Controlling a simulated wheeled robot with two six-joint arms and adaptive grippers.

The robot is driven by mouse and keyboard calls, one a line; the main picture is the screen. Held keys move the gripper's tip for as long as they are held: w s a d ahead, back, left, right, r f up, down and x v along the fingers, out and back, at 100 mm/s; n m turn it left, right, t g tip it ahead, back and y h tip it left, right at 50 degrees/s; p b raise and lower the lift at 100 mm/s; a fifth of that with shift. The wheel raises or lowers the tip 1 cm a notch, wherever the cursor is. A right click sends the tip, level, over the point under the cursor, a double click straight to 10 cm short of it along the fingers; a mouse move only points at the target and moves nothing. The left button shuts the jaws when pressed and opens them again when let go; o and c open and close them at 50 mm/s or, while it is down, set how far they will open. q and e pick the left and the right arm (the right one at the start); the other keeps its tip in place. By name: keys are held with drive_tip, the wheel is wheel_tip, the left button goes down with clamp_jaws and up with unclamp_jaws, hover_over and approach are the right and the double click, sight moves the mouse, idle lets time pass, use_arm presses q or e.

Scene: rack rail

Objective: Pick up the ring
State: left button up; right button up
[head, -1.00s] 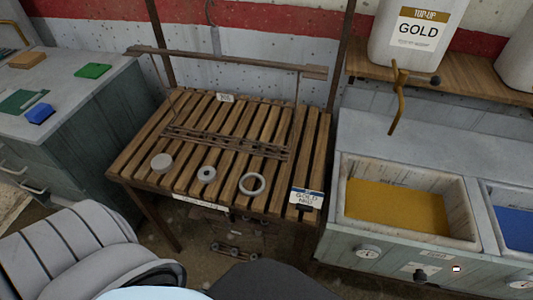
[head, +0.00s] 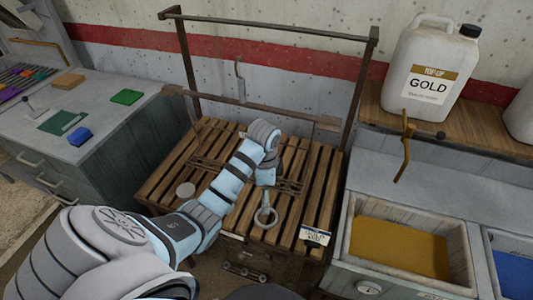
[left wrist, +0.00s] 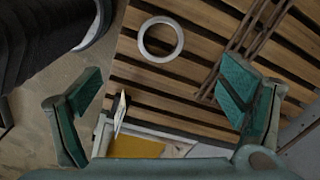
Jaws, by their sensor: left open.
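The ring (head: 266,226) is a pale, thin, open hoop lying on the slatted wooden table (head: 292,228), near its front edge. In the left wrist view the ring (left wrist: 142,42) shows whole at the top, above the gap between the fingers. My left arm reaches over the table from the left. My left gripper (head: 266,190) points down just behind the ring in the head view. In the left wrist view the left gripper (left wrist: 163,75) is open, with its two green fingers wide apart and nothing between them. My right gripper is not in view.
A pale disc (head: 186,189) lies on the table left of my arm. A thin metal rail frame (head: 270,107) spans the back. A GOLD tag (head: 314,236) hangs at the front right edge. A basin of gold (head: 400,248) stands to the right.

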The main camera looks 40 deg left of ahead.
sight(266, 219)
use_arm(q)
drive_tip(key=f+b, duration=0.1)
drive_tip(key=f, duration=0.3)
drive_tip(key=f+b, duration=0.2)
drive_tip(key=f, duration=0.2)
drive_tip(key=f+b, duration=0.1)
drive_tip(key=f, duration=0.4)
drive_tip(key=shift+w+d+b, duration=0.1)
drive_tip(key=shift+w+b, duration=0.15)
drive_tip(key=shift+b, duration=0.05)
drive_tip(key=c, duration=1.3)
